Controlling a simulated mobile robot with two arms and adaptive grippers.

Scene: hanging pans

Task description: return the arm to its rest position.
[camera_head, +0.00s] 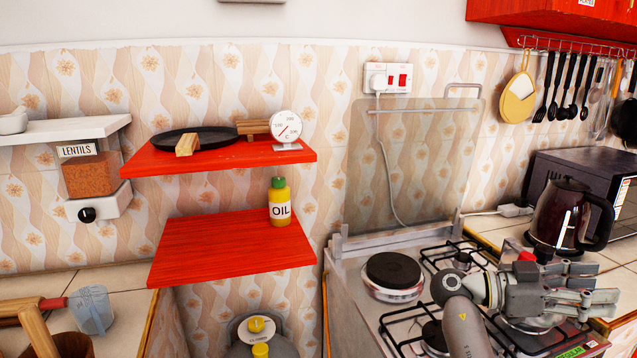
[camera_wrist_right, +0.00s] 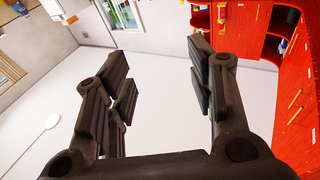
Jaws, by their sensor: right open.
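My right gripper (camera_head: 580,287) is in the lower right of the head view, in front of the gas stove (camera_head: 350,290) and its black burner grates. Its fingers point to the right. In the right wrist view the right gripper (camera_wrist_right: 160,85) is open, with nothing between its fingers, and the view looks out into the room. My left gripper does not show in either view.
A dark kettle (camera_head: 562,215) stands just behind the right gripper. A frying pan (camera_head: 195,138) lies on the upper red shelf (camera_head: 235,155); an oil bottle (camera_head: 279,202) stands on the lower one. Utensils (camera_head: 565,85) hang from a rail at the right.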

